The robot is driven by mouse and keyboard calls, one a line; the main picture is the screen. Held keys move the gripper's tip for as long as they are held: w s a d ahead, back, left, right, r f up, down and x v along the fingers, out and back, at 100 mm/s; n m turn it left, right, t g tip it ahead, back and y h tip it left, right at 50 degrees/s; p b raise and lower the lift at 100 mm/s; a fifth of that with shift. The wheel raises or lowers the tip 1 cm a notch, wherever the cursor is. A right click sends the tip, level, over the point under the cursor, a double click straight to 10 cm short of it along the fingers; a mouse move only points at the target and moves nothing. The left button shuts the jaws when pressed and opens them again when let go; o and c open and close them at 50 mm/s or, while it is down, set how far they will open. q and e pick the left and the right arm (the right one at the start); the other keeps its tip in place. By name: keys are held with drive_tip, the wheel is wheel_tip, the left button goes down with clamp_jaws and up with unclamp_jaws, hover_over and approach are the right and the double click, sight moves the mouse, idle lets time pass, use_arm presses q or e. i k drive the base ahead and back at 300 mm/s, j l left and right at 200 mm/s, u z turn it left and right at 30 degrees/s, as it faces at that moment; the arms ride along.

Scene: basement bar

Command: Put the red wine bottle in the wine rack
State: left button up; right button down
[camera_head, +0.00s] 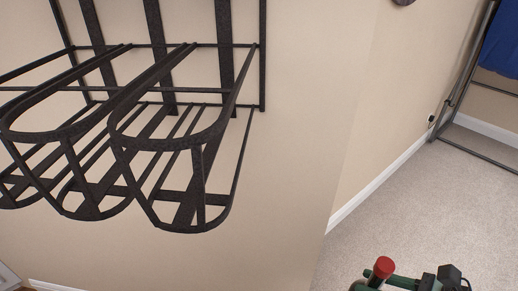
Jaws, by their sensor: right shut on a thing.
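The black metal wine rack (200,150) is fixed to the beige wall at the upper left, and its curved front loops face me. The red wine bottle (384,267) shows only its red top at the bottom edge. My right gripper (378,283), with green and black parts, is shut on the bottle near that top. Both are cut off by the frame, so most of the bottle is hidden. They are below and to the right of the rack, apart from it in the picture. My left gripper is not in view.
The carpeted floor (445,205) is clear at the right. A dark metal frame with a blue panel (501,45) stands at the upper right near the wall. The beige wall (305,110) is bare right of the rack. A small dark object touches the top edge.

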sight(101, 187)
drive_tip(key=j+z, duration=0.5)
drive_tip(key=k+j+z, duration=0.15)
drive_tip(key=j+z, duration=0.2)
drive_tip(key=z, duration=0.15)
drive_tip(key=k+j+z, duration=0.15)
drive_tip(key=j+z, duration=0.3)
drive_tip(key=l, duration=0.1)
